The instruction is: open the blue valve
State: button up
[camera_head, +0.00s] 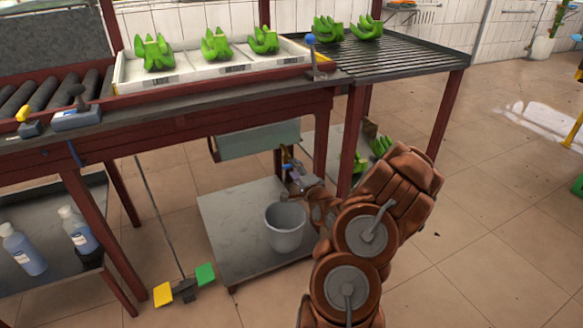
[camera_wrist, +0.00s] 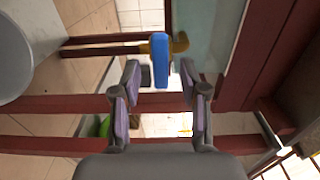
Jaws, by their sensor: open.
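The blue valve (camera_wrist: 160,60) shows in the wrist view as a blue handle on a brass body, beside a pale greenish tank (camera_wrist: 223,35). In the head view the valve (camera_head: 287,167) is small and partly hidden by my gripper, below the tank (camera_head: 258,139) under the table. My gripper (camera_wrist: 160,77) is open and empty. Its two fingertips point at the handle, one on each side of its line, and the handle appears just beyond them. I cannot tell whether they touch it. In the head view my gripper (camera_head: 297,178) reaches under the table.
A grey bucket (camera_head: 285,228) stands on a low grey platform (camera_head: 228,225) below the valve. Dark red table legs (camera_head: 358,140) stand close to my arm. Green banana bunches (camera_head: 217,45) sit in a white tray above. A blue-knobbed lever (camera_head: 311,58) stands on the table edge.

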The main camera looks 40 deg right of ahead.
jog(key=shift+x, duration=1.6)
jog(key=shift+c, duration=0.3)
grip_shut()
